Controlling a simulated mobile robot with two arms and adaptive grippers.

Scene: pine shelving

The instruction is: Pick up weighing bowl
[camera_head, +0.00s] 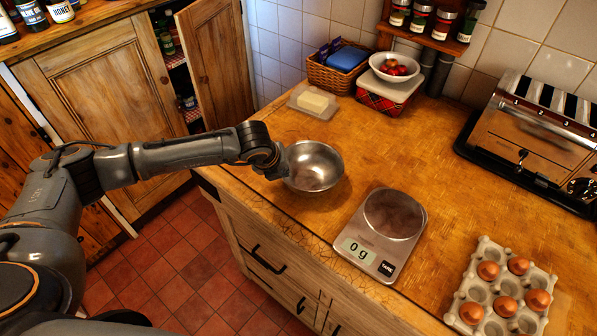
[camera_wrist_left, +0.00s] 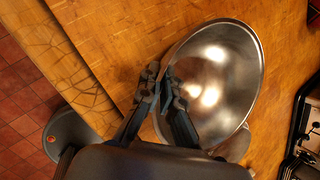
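The weighing bowl (camera_head: 316,168) is a shiny round steel bowl at the left front edge of the wooden counter. It fills the right middle of the left wrist view (camera_wrist_left: 225,75). My left gripper (camera_head: 277,168) is at the bowl's left rim. In the left wrist view its two fingers (camera_wrist_left: 161,92) are close together, one inside the bowl and one outside, with the rim between them. The bowl looks empty. Whether its base touches the counter is hard to tell. My right gripper is not in view.
A kitchen scale (camera_head: 392,215) reading 0 g lies right of the bowl. An egg tray (camera_head: 481,297) is at front right, a toaster (camera_head: 540,140) at back right. A butter dish (camera_head: 313,102), a wicker basket (camera_head: 330,78) and a fruit bowl (camera_head: 395,76) stand behind. The counter's middle is clear.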

